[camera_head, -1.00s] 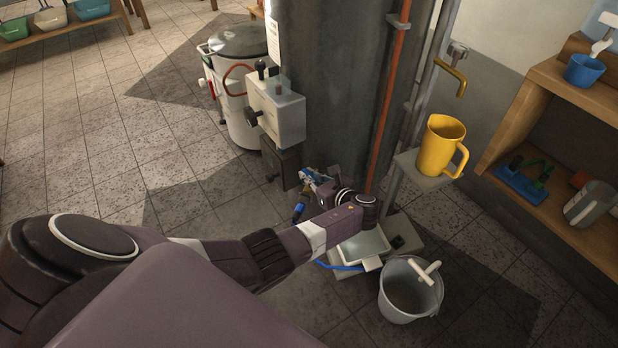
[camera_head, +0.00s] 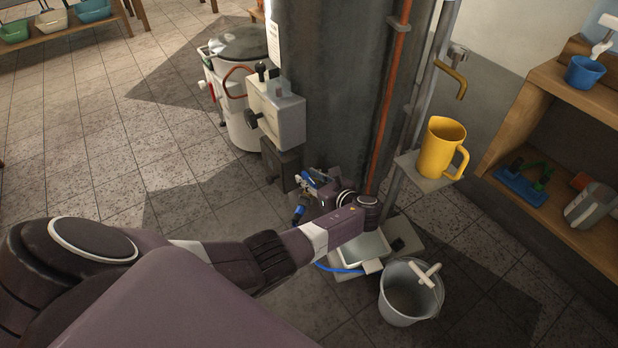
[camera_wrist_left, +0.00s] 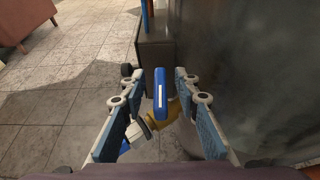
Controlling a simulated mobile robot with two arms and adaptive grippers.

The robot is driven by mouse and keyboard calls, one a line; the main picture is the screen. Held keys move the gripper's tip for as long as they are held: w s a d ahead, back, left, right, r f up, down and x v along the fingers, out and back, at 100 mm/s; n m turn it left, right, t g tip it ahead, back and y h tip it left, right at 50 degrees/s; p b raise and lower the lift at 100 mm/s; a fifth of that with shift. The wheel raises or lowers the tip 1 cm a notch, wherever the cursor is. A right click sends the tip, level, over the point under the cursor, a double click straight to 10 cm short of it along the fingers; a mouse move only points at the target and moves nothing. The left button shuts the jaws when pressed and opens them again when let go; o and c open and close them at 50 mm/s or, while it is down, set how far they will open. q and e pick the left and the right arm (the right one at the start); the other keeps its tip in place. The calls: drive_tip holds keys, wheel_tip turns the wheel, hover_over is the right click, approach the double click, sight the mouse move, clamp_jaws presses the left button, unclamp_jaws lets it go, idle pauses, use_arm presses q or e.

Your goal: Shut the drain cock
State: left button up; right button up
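The drain cock shows in the left wrist view, with a blue lever (camera_wrist_left: 160,95) and a brass-coloured body (camera_wrist_left: 163,115). The lever stands between the two blue-padded fingers of my left gripper (camera_wrist_left: 161,100). The fingers are spread, with gaps visible beside the lever, so they do not clamp it. A blue-ended spout (camera_wrist_left: 126,145) shows low, near the left finger. In the head view my left gripper (camera_head: 314,183) is at the foot of the dark tub, and its wrist hides much of the cock. My right gripper is not in view.
The dark tub wall (camera_head: 335,90) rises close beside my left gripper. A grey control box (camera_head: 280,115) sits above it. A grey bucket (camera_head: 410,292) and a pale tray (camera_head: 362,250) stand nearby. A yellow jug (camera_head: 441,148) stands on a small shelf. Tiled floor at left is open.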

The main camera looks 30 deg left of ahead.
use_arm(q)
drive_tip(key=v, duration=1.2)
